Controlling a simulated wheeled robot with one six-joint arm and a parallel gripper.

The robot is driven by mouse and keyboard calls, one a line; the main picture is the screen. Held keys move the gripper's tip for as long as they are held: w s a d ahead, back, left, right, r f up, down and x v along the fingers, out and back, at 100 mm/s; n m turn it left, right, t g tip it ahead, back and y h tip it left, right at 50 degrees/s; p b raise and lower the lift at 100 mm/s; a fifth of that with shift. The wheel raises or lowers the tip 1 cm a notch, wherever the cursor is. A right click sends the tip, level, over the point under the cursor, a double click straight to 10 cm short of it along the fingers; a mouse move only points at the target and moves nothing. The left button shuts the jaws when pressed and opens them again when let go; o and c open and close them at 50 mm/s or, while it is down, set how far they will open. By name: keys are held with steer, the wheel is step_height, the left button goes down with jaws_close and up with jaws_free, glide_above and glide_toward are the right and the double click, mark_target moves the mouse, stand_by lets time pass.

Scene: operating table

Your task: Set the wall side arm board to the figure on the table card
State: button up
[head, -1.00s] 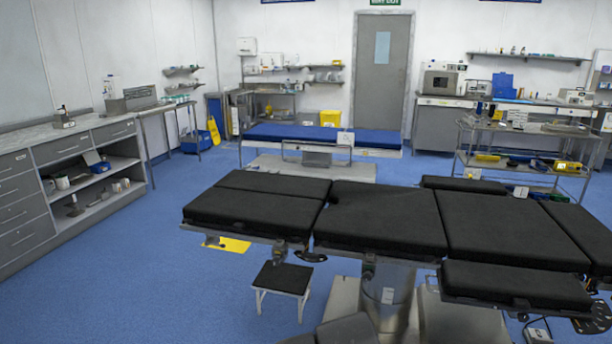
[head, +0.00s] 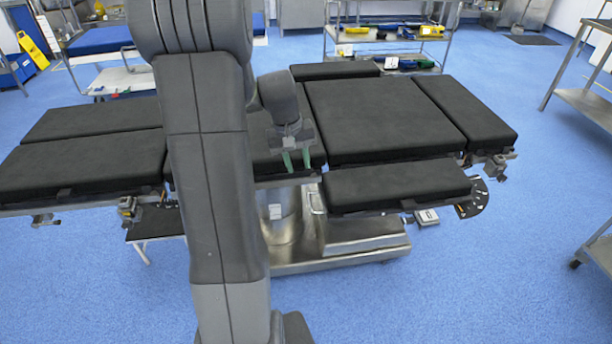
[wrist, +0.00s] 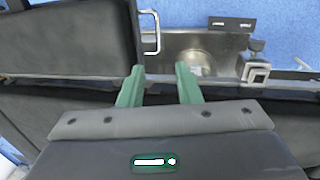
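The black operating table (head: 380,118) fills the middle of the head view. One padded arm board (head: 395,184) lies along its near side, with a dark marked quadrant plate (head: 471,203) at its right end. A second arm board (head: 335,70) lies along the far side, toward the trolley; its joint is hidden. A white card (head: 276,211) is on the steel column, its writing too small to read. My gripper (head: 296,160) is over the table's near edge, left of the near board. Its green fingers also show in the wrist view (wrist: 159,85), apart with nothing between them.
A steel trolley (head: 395,45) with coloured items stands behind the table. Another steel stand (head: 590,100) is at the right edge. A small black step (head: 155,224) is below the table at left. The blue floor at front right is clear.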

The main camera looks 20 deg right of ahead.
steer(key=b, duration=0.1)
glide_toward(309, 200)
steer(key=f, duration=0.2)
steer(key=d+f, duration=0.1)
steer(key=f, duration=0.4)
steer(key=shift+d+f, duration=0.15)
steer(key=shift+f, duration=0.1)
jaws_close()
